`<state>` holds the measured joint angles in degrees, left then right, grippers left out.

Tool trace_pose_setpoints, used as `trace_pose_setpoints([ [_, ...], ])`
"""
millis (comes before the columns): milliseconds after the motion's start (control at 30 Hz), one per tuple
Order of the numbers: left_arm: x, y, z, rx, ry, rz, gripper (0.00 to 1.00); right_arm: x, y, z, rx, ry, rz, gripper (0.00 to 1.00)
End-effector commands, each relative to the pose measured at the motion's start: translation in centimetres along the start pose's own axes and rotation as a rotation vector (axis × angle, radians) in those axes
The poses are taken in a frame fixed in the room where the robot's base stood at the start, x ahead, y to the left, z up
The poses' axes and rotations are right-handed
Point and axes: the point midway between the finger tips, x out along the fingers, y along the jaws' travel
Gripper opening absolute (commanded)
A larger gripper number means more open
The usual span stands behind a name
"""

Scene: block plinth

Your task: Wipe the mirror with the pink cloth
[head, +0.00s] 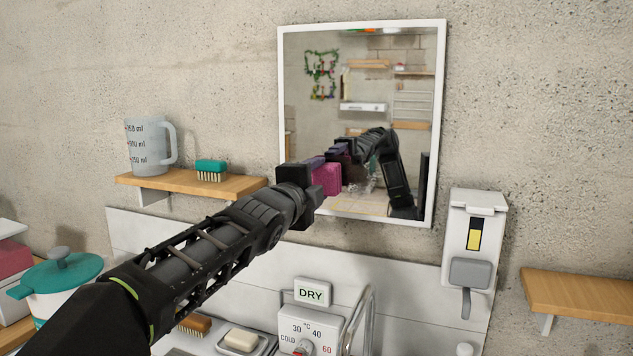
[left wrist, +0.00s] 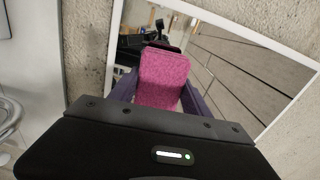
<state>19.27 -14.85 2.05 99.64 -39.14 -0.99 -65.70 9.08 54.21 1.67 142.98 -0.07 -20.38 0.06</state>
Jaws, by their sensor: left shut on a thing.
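The mirror (head: 350,95) hangs on the wall in a white frame. Whitish smudges (head: 362,183) show on the lower part of its glass. My left gripper (head: 315,176) is in front of the mirror's lower left part, its arm reaching up from the lower left. It is shut on the pink cloth (head: 328,179), which looks like a folded block. In the left wrist view the pink cloth (left wrist: 163,78) sits between the purple fingers, with the mirror (left wrist: 235,75) behind it. I cannot tell whether the cloth touches the glass. My right gripper is not in view.
A wooden shelf (head: 190,184) left of the mirror holds a measuring jug (head: 148,148) and a teal brush (head: 211,168). A dispenser (head: 472,235) and another shelf (head: 585,296) are at the right. Below are a DRY sign (head: 311,292), a soap dish (head: 240,342) and a teal-lidded pot (head: 62,275).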

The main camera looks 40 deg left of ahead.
Motion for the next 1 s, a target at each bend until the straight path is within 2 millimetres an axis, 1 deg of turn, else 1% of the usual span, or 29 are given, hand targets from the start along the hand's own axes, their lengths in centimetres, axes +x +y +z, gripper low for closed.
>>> trace_pose_setpoints([
  [1000, 1.8, 0.0, 0.0, 0.000, 0.000, 0.000, 0.23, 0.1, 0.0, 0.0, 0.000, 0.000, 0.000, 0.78],
])
